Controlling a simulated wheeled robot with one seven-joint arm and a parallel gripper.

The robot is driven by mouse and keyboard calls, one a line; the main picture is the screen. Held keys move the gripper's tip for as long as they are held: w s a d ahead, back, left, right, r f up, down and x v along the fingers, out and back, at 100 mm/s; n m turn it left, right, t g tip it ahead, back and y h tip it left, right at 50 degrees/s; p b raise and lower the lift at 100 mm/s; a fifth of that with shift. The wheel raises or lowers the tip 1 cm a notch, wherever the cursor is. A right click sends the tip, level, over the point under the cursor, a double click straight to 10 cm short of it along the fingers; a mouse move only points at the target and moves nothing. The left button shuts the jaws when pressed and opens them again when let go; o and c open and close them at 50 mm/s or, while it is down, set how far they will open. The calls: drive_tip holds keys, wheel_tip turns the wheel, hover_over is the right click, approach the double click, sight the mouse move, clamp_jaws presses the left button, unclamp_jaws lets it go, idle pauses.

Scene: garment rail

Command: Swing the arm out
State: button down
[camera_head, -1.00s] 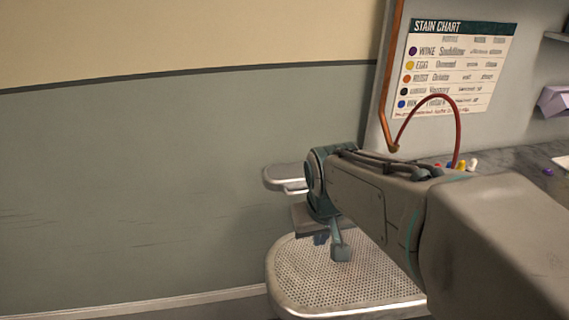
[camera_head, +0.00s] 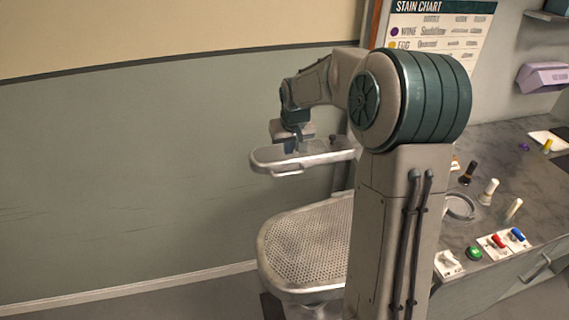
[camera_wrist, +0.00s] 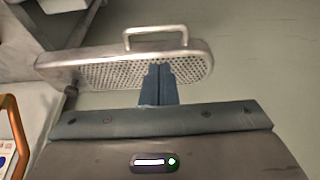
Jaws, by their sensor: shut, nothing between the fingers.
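The swing arm is a narrow, rounded, perforated metal board (camera_head: 268,158) with a small bar handle (camera_head: 285,171) on its near edge. It stands above the left part of a larger perforated board. My gripper (camera_head: 292,148) is at the swing arm, pointing down, small and partly hidden in the head view. In the wrist view my gripper's blue-grey fingers (camera_wrist: 160,70) are together and empty, in front of the swing arm's perforated face (camera_wrist: 110,73). The handle (camera_wrist: 155,30) is beyond the fingertips, apart from them. Whether the fingers touch the board I cannot tell.
The large perforated board (camera_head: 300,250) is below. At right, a grey counter (camera_head: 500,160) carries bottles, a round dish (camera_head: 459,207) and coloured switches (camera_head: 505,242). A stain chart (camera_head: 440,30) hangs behind. The floor and wall (camera_head: 120,180) at left are clear.

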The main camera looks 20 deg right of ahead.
sight(285, 165)
drive_tip(key=p+x, duration=0.1)
drive_tip(key=x, duration=0.9)
drive_tip(key=shift+a+p, duration=0.15)
drive_tip(key=shift+p, duration=0.2)
